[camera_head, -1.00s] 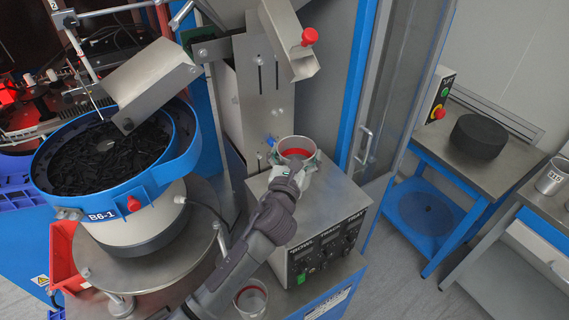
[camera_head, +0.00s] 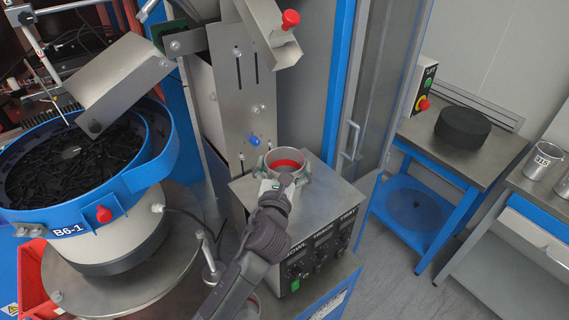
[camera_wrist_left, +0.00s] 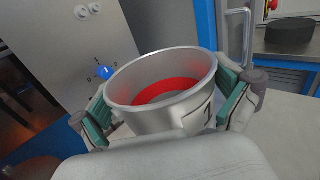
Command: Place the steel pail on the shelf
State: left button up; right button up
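A steel pail (camera_head: 269,165) with a red band inside stands at the back of the control box (camera_head: 325,190). In the left wrist view the pail (camera_wrist_left: 165,120) fills the middle, upright, with dark lettering partly visible on its side. My left gripper (camera_head: 285,182) is at the pail's near side. Its green-padded fingers sit on both sides of the pail, spread wider than its body; the contact is hard to make out. A blue shelf (camera_head: 390,222) with a round dark patch lies low under the bench at the right. My right gripper is not in view.
A blue feeder bowl (camera_head: 85,215) full of black parts stands at the left. A steel chute column (camera_head: 235,90) rises behind the pail. A bench holds a black cylinder (camera_head: 462,127); another steel pail (camera_head: 543,162) stands at far right. Grey floor lies between.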

pick_arm(q)
jog(key=shift+r, duration=0.2)
jog(key=s+a+b, duration=0.1)
jog(key=s+a, duration=0.1)
jog(key=s, duration=1)
dwell(0.6)
